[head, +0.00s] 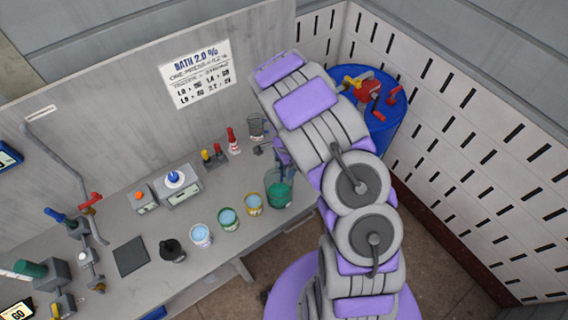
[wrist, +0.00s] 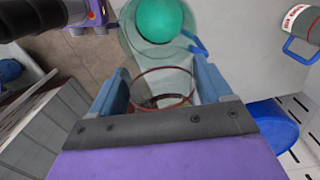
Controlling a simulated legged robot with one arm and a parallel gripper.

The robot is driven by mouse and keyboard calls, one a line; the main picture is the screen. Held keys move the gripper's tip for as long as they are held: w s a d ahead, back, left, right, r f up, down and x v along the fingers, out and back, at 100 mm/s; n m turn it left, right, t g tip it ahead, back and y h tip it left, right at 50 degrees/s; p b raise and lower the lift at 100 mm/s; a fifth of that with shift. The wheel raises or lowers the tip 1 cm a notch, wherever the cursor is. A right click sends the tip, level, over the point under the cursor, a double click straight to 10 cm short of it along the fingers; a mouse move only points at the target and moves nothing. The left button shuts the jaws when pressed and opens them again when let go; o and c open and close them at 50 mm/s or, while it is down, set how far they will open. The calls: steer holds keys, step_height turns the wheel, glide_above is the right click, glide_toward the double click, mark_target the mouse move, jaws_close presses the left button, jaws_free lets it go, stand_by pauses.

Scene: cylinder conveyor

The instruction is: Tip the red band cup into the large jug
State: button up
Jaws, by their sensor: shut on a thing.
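The red band cup (wrist: 165,103) is clear, with a thin red ring, and sits between my gripper's fingers (wrist: 165,88) in the wrist view. My gripper is shut on it. The large jug (head: 279,199) stands at the right end of the bench row in the head view, with green liquid inside. In the wrist view the jug (wrist: 186,58) is just beyond the cup, its green liquid at the top. In the head view my arm hides most of the gripper (head: 281,152), which is behind the jug. I cannot tell the cup's exact tilt or contents.
A yellow band cup (head: 253,204), a green band cup (head: 229,219) and a white-banded cup (head: 201,236) stand left of the jug. A blue drum (head: 383,140) stands behind my arm.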

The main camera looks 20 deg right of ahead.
stand_by(0.3)
steer(key=shift+w+d+f+g+y+b, duration=0.1)
steer(key=shift+d+f+g+y+b, duration=0.1)
steer(key=shift+y+b, duration=0.3)
steer(key=shift+w+d+f+g+y+b, duration=0.1)
steer(key=shift+d+y+b, duration=0.15)
steer(key=shift+y, duration=0.35)
steer(key=shift+d+y+b, duration=0.3)
steer(key=shift+y+b, duration=0.15)
steer(key=shift+y, duration=0.25)
steer(key=shift+d+r, duration=0.15)
steer(key=shift+d, duration=0.1)
steer(key=shift+a+y, duration=0.15)
steer(key=shift+y, duration=0.15)
